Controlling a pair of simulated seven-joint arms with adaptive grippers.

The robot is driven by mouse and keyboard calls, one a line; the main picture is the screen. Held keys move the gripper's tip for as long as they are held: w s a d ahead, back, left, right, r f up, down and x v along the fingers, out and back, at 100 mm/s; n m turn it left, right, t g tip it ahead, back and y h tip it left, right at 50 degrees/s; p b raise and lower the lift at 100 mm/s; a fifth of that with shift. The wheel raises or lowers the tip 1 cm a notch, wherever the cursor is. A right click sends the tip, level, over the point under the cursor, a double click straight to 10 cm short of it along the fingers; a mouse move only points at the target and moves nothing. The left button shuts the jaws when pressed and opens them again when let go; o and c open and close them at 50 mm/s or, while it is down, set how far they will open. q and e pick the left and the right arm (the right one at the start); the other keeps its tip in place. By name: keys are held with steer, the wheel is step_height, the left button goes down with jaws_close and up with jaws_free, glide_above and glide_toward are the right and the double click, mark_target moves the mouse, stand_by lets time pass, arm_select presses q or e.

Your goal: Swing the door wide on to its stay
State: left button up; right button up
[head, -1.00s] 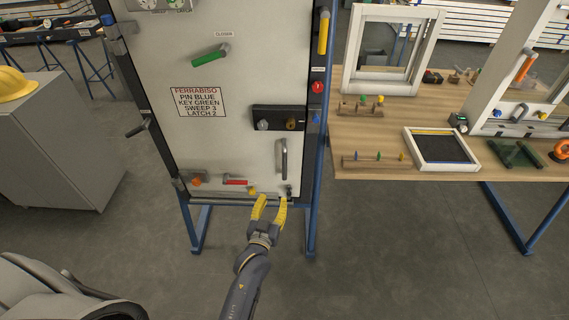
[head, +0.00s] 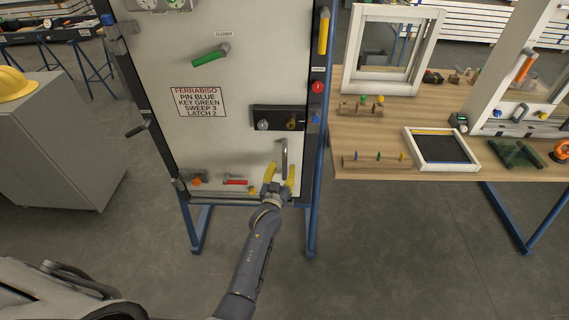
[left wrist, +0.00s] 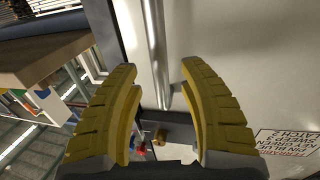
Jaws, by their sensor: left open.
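The pale grey door (head: 240,75) stands upright in its dark, blue-legged frame and looks shut or nearly so. Its grey bar handle (head: 284,150) is at the lower right; the handle also shows in the left wrist view (left wrist: 156,45). My left gripper (head: 281,172), with yellow fingers, is open at the handle's lower part. In the left wrist view the bar shows between the open fingers (left wrist: 158,72); I cannot tell whether they touch it. My right gripper is not in view. I cannot make out which part is the stay.
A dark lock plate (head: 280,118) sits above the handle, and a green lever (head: 211,55) higher up. A red-handled bolt (head: 236,182) is low on the door. A wooden bench (head: 365,135) stands at right, a grey cabinet (head: 65,150) at left. The floor in front is clear.

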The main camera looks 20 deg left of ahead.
mark_target(284, 165)
arm_select(q)
steer(key=shift+w+a, duration=0.1)
steer(key=shift+w, duration=1.65)
steer(key=shift+c, duration=0.4)
jaws_close()
